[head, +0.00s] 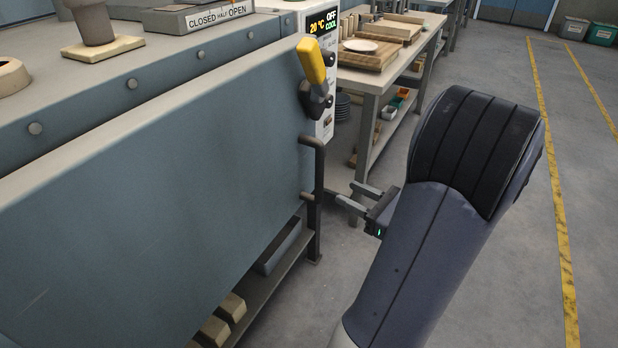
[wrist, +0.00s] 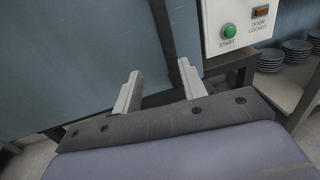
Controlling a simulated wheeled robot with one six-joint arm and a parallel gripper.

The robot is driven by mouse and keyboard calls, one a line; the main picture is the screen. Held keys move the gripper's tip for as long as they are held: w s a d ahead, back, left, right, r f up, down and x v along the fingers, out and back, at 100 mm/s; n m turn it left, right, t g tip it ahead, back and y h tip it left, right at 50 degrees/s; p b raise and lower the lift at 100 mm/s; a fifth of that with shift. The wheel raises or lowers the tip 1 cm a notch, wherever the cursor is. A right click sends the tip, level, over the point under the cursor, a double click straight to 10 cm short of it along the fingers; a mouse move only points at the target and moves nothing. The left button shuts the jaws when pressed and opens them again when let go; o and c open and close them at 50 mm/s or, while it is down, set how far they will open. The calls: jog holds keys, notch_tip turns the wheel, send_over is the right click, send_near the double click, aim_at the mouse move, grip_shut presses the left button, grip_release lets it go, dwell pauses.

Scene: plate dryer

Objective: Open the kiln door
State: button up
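The kiln's blue-grey door (head: 170,190) fills the left of the head view and looks shut. A dark vertical bar handle (head: 318,185) stands at its right edge. A yellow lever (head: 311,60) above it is tilted up and slightly left on a dark pivot. My gripper (head: 346,193) is open and empty just right of the bar, seemingly short of it. In the wrist view, the door (wrist: 75,60) lies ahead, and the bar (wrist: 162,35) shows beyond and between the spread fingers (wrist: 158,88).
The control panel (head: 322,95) reads 20 °C, OFF, COOL. The wrist view shows a green START button (wrist: 229,31) and a DOOR LOCKED lamp (wrist: 261,12). A workbench (head: 375,80) with boards stands behind. The floor (head: 510,250) to the right is clear.

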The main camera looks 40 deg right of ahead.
jog(key=d, duration=0.1)
jog(key=b, duration=0.1)
send_over(319, 196)
jog(key=shift+w+d+f+m+h, duration=0.2)
jog(key=shift+w+d+m+h, duration=0.1)
jog(key=shift+w, duration=0.1)
grip_shut()
dwell(0.5)
